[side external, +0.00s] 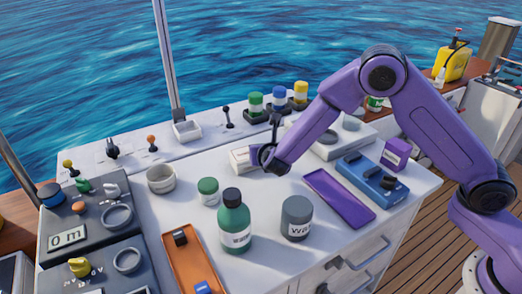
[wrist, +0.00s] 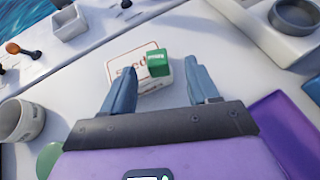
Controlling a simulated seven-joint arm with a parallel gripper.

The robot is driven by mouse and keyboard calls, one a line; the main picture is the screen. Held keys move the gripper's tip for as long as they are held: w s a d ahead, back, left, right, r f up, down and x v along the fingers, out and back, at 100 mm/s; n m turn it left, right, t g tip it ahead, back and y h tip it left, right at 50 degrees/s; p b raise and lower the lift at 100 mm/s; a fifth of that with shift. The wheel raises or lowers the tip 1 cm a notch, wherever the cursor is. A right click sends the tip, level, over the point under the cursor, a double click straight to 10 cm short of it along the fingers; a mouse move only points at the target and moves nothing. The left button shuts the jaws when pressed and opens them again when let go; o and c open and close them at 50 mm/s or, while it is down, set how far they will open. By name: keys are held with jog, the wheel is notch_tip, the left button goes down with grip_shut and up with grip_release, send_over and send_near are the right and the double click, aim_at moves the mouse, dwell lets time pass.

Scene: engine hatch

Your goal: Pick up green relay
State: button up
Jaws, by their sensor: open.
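The green relay (wrist: 157,62) is a small green block with a white label. In the wrist view it sits on or against the right part of a white box with orange lettering (wrist: 127,66). My gripper (wrist: 160,84) is open, with its two fingers apart on either side of the box and relay and nothing held between them. In the side external view my gripper (side external: 272,145) is over the white box (side external: 243,158) near the middle of the counter. The relay is hidden there behind my gripper.
A purple tray (side external: 338,197) and a blue block with black parts (side external: 372,181) lie to the right. A green bottle (side external: 234,222), a grey jar (side external: 296,218) and a green-lidded jar (side external: 208,191) stand in front.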

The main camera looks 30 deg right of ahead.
aim_at(248, 158)
jog(key=shift+x, duration=2.65)
jog(key=shift+w+a+r, duration=0.1)
jog(key=shift+a, duration=0.1)
grip_shut()
jog(key=shift+r, duration=0.1)
